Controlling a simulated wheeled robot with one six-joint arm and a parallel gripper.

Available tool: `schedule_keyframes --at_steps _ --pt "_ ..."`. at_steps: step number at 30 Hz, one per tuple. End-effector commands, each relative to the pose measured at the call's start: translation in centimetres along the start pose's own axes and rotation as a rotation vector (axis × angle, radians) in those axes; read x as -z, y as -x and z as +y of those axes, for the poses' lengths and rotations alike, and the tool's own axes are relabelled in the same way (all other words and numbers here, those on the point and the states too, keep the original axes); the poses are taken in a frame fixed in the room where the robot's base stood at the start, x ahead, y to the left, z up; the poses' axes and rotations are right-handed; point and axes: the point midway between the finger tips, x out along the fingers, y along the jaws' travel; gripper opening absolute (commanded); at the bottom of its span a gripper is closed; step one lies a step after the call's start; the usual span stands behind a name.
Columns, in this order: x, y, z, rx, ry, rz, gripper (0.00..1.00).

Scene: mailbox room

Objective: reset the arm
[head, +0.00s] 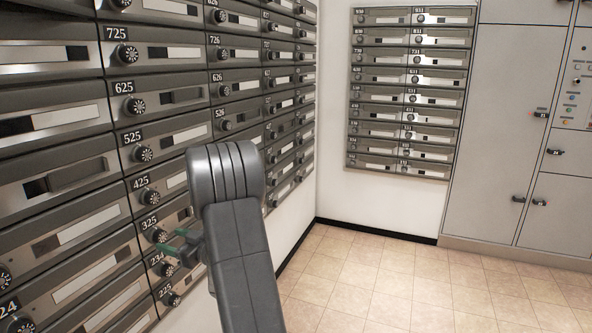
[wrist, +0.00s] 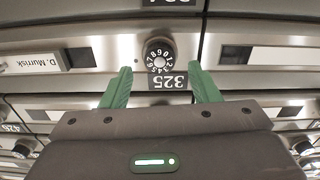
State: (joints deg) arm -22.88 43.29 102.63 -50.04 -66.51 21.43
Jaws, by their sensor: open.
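My gripper (wrist: 160,88) shows in the wrist view with its two green fingers spread apart and nothing between them. A black dial with white numbers (wrist: 158,55) lies just beyond the fingertips, roughly centred between them. The plate marked 325 (wrist: 167,83) appears upside down by the dial. In the head view my arm reaches toward the left mailbox wall, and the green fingers (head: 178,248) are near the mailbox marked 325 (head: 150,224). My arm partly hides the gripper there, and I cannot tell whether the fingers touch anything.
The left wall holds rows of grey mailboxes (head: 60,120) with protruding dials, close to my arm. A second mailbox bank (head: 410,92) hangs on the far wall. The tiled floor (head: 400,285) in front is clear.

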Motion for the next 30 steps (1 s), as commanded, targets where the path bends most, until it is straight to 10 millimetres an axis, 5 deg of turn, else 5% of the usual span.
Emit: schedule_keyframes --at_steps 4,30 --pt "0.0 -3.1 -0.1 0.003 0.001 0.001 0.56" --pt "-0.3 -2.8 -0.1 -0.002 0.814 0.001 0.56"
